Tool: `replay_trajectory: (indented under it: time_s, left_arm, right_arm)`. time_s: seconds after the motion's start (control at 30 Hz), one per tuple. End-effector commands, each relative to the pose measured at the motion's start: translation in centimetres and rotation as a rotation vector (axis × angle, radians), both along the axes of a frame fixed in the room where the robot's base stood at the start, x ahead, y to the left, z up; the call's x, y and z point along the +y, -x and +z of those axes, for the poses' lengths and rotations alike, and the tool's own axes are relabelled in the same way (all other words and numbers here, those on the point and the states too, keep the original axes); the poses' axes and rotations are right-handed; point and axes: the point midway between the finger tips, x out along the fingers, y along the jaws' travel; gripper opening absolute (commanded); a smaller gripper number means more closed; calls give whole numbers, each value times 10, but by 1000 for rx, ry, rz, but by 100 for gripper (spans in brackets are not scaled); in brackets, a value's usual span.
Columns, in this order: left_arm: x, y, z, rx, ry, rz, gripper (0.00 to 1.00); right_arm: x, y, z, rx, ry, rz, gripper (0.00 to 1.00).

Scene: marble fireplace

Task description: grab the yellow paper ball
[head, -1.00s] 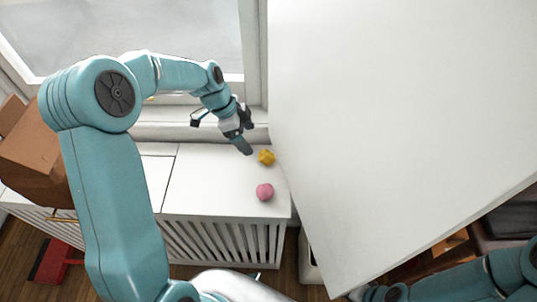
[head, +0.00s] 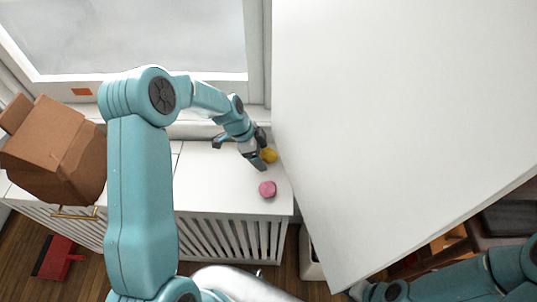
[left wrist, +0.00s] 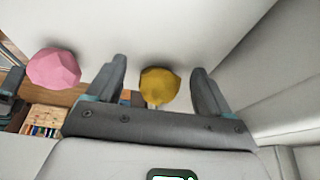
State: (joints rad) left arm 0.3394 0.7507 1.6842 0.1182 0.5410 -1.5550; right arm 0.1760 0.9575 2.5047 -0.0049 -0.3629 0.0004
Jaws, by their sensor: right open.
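The yellow paper ball (head: 269,155) lies on the white cover by the window, close to the tall white panel. My left gripper (head: 261,153) is at the ball. In the left wrist view, the yellow ball (left wrist: 160,86) shows between the two dark fingers, which are spread with gaps on both sides. I cannot tell whether the ball touches either finger. Part of the ball is hidden by a finger in the head view. My right gripper (head: 359,290) is only partly visible at the bottom edge, below the white panel; it is open.
A pink paper ball (head: 267,189) lies nearby on the cover; it is left of the fingers in the left wrist view (left wrist: 54,69). A large white panel (head: 400,120) stands close on the right. The cover's middle is clear.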

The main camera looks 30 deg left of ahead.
Motion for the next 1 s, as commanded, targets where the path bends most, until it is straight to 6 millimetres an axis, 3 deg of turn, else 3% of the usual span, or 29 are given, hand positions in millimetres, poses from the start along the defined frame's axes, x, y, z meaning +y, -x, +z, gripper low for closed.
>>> replay_trajectory:
  time_s: [0.03,0.13,0.57,0.87,1.0]
  left_arm:
    - [0,0,0,0,0,0,62]
    - [0,0,0,0,0,0,31]
    - [0,0,3,0,0,-1,30]
    - [0,0,36,-4,-2,-1,30]
    - [28,14,33,0,-1,7,30]
  right_arm:
    - [0,0,0,0,0,0,43]
    - [0,0,0,0,0,0,43]
    - [0,0,-1,0,0,0,43]
    - [0,0,-9,0,0,0,43]
    - [0,0,-17,0,0,0,43]
